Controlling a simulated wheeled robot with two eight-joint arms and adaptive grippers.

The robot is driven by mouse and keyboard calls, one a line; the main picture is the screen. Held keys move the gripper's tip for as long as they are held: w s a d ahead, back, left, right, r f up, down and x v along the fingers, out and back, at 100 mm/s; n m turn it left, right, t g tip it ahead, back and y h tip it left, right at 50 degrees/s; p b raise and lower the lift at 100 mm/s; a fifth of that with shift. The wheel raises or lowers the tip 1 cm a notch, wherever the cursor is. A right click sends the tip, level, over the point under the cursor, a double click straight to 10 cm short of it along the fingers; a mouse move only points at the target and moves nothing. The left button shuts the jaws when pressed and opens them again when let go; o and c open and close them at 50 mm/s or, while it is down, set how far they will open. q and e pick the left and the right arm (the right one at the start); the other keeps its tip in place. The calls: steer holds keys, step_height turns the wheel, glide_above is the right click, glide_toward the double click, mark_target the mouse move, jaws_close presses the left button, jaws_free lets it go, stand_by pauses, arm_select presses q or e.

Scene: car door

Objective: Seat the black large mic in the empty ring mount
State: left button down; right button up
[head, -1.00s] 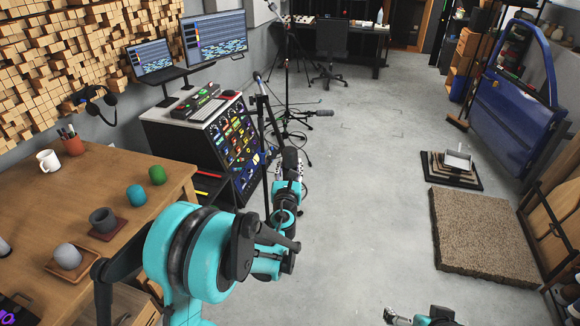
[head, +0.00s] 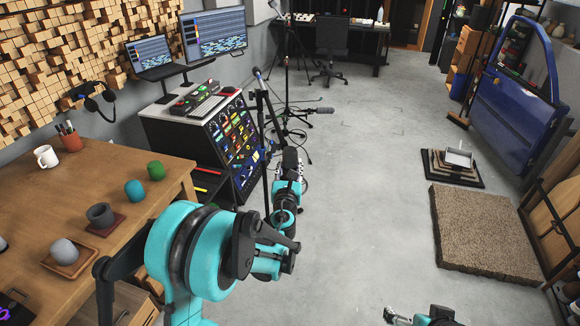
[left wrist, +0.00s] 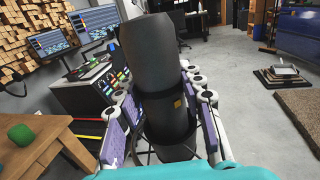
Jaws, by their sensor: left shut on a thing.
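My left gripper (head: 287,178) is shut on the black large mic (head: 290,160). In the left wrist view the mic (left wrist: 155,60) stands nearly upright, tilted slightly left, between the purple-padded fingers (left wrist: 165,120). Its wide dark head rises above the fingers. A thin black mic stand (head: 267,130) rises just left of the gripper in the head view. I cannot clearly make out an empty ring mount; the mic and arm hide part of that area. My right gripper (head: 393,316) is at the bottom edge, partly cut off, with its opening unclear.
A wooden table (head: 130,170) with cups and small coloured objects is at left. A rack console (head: 230,135) stands behind the gripper. Another stand holds a mic (head: 322,111) farther back. A brown carpet block (head: 480,230) and blue car door (head: 510,105) are at right. The middle floor is clear.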

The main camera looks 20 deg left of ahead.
arm_select(q)
steer(key=shift+f, duration=0.25)
steer(key=c, duration=0.9)
jaws_free()
steer(key=shift+s, duration=0.15)
steer(key=s, duration=0.4)
steer(key=s+d, duration=0.1)
steer(key=s, duration=0.2)
steer(key=s+d, duration=0.1)
steer(key=s, duration=0.3)
steer(key=shift+s+d, duration=0.15)
steer(key=shift+s, duration=0.15)
